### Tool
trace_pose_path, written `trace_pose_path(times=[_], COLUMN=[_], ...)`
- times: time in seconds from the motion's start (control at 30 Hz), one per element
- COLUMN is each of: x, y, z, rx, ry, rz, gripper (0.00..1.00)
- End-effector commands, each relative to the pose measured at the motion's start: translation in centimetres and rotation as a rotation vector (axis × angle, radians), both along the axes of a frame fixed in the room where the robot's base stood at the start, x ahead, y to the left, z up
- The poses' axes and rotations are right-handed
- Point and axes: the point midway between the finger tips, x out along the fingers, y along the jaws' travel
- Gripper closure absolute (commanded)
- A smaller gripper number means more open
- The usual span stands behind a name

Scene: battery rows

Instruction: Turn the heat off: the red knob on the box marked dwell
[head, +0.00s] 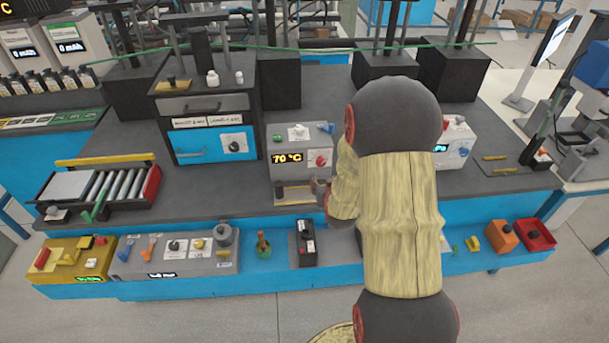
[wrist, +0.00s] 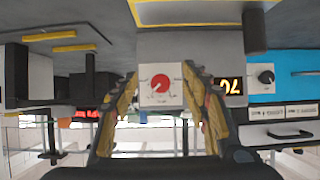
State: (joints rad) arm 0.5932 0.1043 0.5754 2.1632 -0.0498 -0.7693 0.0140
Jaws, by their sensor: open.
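A grey box (head: 288,146) with a lit 70 °C display stands on the bench, left of my arm in the head view. A red knob (head: 320,161) sits on a white plate on its front. In the wrist view, which is upside down, the red knob (wrist: 160,83) shows on its plate between my fingers, with a pointer mark I cannot read. My gripper (wrist: 160,92) is open and faces the knob, with nothing held; I cannot tell how far off it is. In the head view my gripper (head: 320,188) is partly hidden by my arm. No dwell marking is readable.
A black cabinet (head: 208,105) with a blue panel and dark knob stands left of the box. Another white box (head: 455,142) is right of my arm. A roller conveyor (head: 110,190) is at the left. Control panels (head: 180,252) line the blue front ledge.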

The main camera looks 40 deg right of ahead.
Motion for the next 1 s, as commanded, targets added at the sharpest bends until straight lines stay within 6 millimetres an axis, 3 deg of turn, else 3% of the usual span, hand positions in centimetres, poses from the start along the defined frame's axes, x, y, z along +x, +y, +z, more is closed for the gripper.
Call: trace_pose_path(times=[0.1,0.2,0.7,1.0], x=[0.9,1.3,6.4,7.3], y=[-0.4,-0.7,-3.8,-4.3], z=[2.0,2.5,0.0,-0.3], rx=[-0.043,-0.056,-0.056,-0.056], ry=[-0.071,-0.095,-0.095,-0.095], rz=[0.002,0.002,0.002,0.002], gripper=[0.54,0.54,0.54,0.54])
